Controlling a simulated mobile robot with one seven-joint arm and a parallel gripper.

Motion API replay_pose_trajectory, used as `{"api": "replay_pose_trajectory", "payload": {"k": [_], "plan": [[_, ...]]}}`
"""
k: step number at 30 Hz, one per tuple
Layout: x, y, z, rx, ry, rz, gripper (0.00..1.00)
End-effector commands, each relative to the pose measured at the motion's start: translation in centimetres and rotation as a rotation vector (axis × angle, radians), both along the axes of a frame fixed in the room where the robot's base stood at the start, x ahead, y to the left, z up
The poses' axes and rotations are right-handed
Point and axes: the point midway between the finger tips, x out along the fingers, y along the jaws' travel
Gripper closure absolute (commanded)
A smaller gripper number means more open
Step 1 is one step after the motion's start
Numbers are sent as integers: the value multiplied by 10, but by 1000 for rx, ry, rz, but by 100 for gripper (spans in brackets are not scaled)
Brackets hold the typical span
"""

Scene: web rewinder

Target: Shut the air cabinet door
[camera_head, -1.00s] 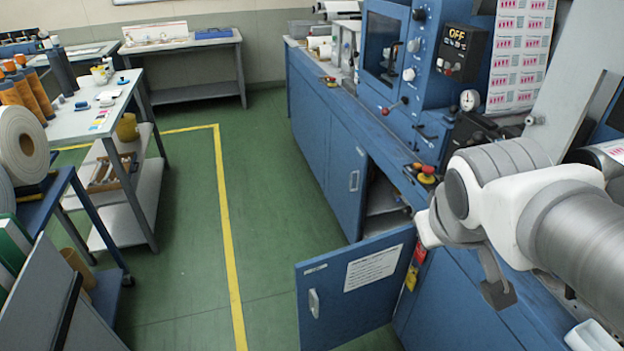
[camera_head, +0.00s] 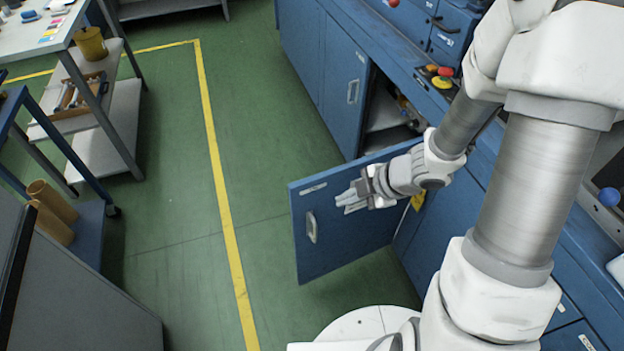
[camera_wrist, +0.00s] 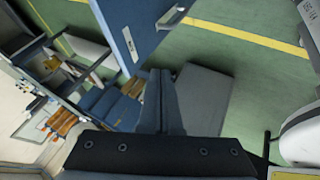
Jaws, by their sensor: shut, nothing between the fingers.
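The blue air cabinet door (camera_head: 345,245) stands wide open, swung out over the green floor. Its metal handle (camera_head: 311,227) is near its left edge. The dark cabinet opening (camera_head: 390,120) shows behind it. My gripper (camera_head: 340,198) is shut and empty, in front of the door's upper part in the head view, to the right of the handle. It hides much of the door's white label. In the wrist view the shut fingers (camera_wrist: 162,85) point toward the door (camera_wrist: 130,25), whose edge lies close beyond them. I cannot tell whether they touch it.
The blue machine front (camera_head: 305,60) runs along the right side. A red and yellow emergency button (camera_head: 443,77) sits on its ledge above the opening. Shelves and a table (camera_head: 45,45) stand at left. Green floor with a yellow line (camera_head: 222,180) lies clear between.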

Motion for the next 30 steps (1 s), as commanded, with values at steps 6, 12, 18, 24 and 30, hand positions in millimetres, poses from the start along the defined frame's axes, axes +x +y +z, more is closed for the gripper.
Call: {"api": "replay_pose_trajectory", "payload": {"k": [6, 12, 18, 24, 30], "plan": [[-1, 12, -19, 18, 9, 32, 100], [9, 31, -50, 17, 10, 32, 100], [20, 51, -81, 16, 9, 31, 100], [43, 65, -84, 16, 5, 28, 100], [59, 71, -84, 15, 8, 28, 100]]}}
